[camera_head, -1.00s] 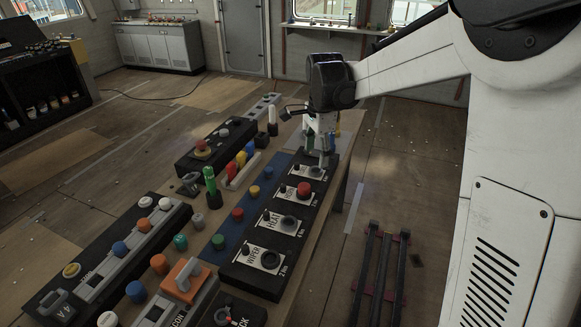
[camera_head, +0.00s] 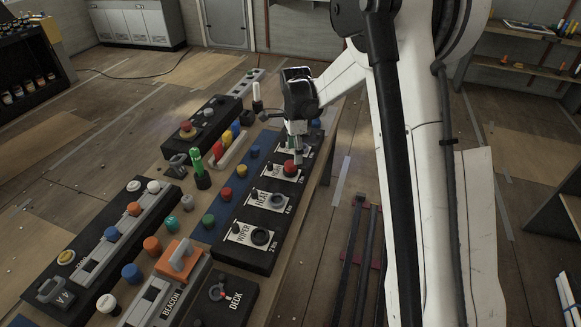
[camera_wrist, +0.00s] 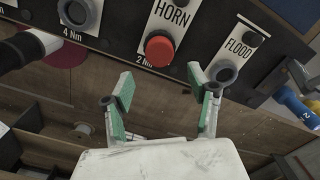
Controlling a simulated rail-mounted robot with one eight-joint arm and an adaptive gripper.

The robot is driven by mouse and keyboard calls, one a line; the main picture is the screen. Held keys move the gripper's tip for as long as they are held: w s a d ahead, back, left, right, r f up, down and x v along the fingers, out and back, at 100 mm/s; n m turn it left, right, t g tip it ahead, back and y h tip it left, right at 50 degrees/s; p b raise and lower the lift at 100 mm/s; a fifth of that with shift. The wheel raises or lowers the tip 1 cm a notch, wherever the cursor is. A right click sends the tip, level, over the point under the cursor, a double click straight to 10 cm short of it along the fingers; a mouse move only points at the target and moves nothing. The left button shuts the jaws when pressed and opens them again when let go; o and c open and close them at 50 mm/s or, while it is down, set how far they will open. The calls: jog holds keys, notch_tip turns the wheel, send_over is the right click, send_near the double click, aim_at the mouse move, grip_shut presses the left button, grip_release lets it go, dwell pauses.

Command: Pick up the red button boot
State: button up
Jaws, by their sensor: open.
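The red button boot (camera_head: 291,168) is a round red cap on the HORN plate of the black panel (camera_head: 247,258). In the wrist view the red button boot (camera_wrist: 160,50) sits at the upper middle, below the HORN label. My gripper (camera_head: 299,157) is above and just behind it in the head view. In the wrist view my gripper (camera_wrist: 161,86) is open, with green-padded fingers spread below the boot in the picture. Nothing is between the fingers, and they look apart from the boot.
A FLOOD plate with a dark ring (camera_wrist: 223,72) is to the right of the boot, and a 4 Nm ring (camera_wrist: 76,12) to the left. Several coloured caps, including a smaller red one (camera_head: 227,194), stand on the bench left of the panel. A blue cylinder (camera_wrist: 295,104) lies right.

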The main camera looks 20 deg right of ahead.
aim_at(291, 163)
jog(key=f, duration=0.1)
jog(key=a+f, duration=0.1)
jog(key=f, duration=0.1)
jog(key=f+p, duration=0.1)
jog(key=f, duration=0.1)
jog(key=shift+w+a, duration=0.1)
jog(key=shift+a, duration=0.15)
jog(key=shift+f, duration=0.4)
jog(key=c, duration=1)
